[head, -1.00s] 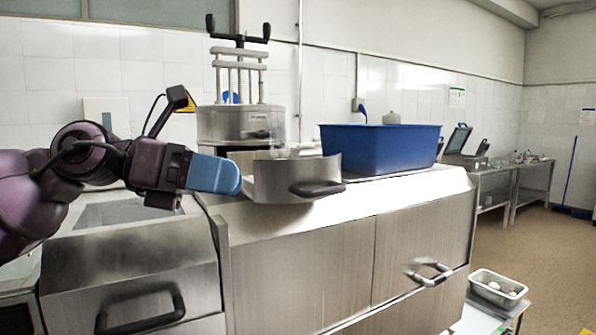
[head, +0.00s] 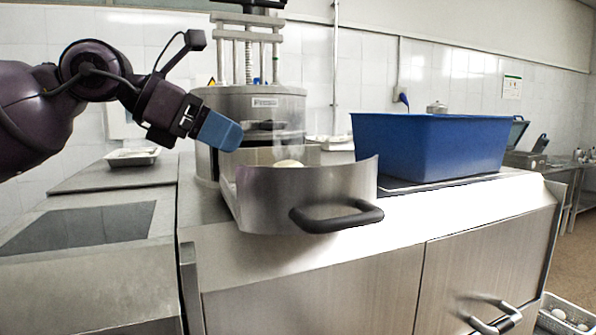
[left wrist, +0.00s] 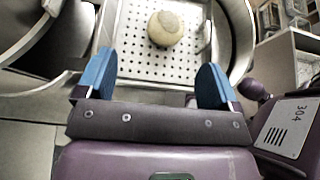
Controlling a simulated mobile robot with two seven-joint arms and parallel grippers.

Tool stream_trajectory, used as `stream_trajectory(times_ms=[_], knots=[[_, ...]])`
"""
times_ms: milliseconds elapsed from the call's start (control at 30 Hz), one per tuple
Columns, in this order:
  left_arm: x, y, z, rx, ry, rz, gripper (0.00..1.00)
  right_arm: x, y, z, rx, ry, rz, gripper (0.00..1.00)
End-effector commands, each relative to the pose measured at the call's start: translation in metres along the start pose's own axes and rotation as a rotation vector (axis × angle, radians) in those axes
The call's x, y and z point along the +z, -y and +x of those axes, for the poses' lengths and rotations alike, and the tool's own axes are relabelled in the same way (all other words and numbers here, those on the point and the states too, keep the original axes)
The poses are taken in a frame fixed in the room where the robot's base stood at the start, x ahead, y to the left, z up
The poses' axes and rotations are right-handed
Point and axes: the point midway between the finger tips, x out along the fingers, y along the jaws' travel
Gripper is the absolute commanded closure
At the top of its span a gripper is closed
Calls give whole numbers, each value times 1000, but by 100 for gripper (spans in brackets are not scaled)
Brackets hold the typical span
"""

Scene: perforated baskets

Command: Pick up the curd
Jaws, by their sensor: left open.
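The curd (left wrist: 165,29) is a pale yellowish round lump. In the left wrist view it sits on the perforated floor (left wrist: 140,61) of a steel container, ahead of my fingers. In the head view only the top of the curd (head: 288,163) shows behind the front wall of the steel container (head: 300,197), which has a black handle. My left gripper (head: 220,131) is at the container's upper left, above its rim. In the left wrist view the two blue fingers of my left gripper (left wrist: 158,78) are wide apart with nothing between them. My right gripper is out of view.
A steel press (head: 250,103) stands behind the container. A large blue bin (head: 430,146) stands to its right on the counter. A small tray (head: 132,158) lies on the left counter. A basket (head: 566,318) with pale round pieces is low at right.

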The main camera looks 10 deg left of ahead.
Motion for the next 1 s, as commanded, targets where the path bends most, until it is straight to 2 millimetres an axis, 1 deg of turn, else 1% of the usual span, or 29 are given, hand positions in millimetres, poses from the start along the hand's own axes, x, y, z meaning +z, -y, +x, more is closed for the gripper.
stream_trajectory(times_ms=[67, 133, 300, 400, 667, 900, 1000], knots=[[1, 0, 2, 3, -1, 2, 13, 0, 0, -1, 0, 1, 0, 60], [1, 0, 9, 2, -2, 1, 13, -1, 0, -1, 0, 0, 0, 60], [1, 1, 34, 0, -1, 1, 13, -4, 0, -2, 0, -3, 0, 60], [1, 1, 46, 1, -1, 2, 13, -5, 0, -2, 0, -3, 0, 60], [0, 2, 62, 1, -1, 1, 13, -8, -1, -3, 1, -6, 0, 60], [-3, 6, 94, 1, -1, 2, 13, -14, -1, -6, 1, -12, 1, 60], [-3, 6, 103, 2, 0, 0, 13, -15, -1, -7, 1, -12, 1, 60]])
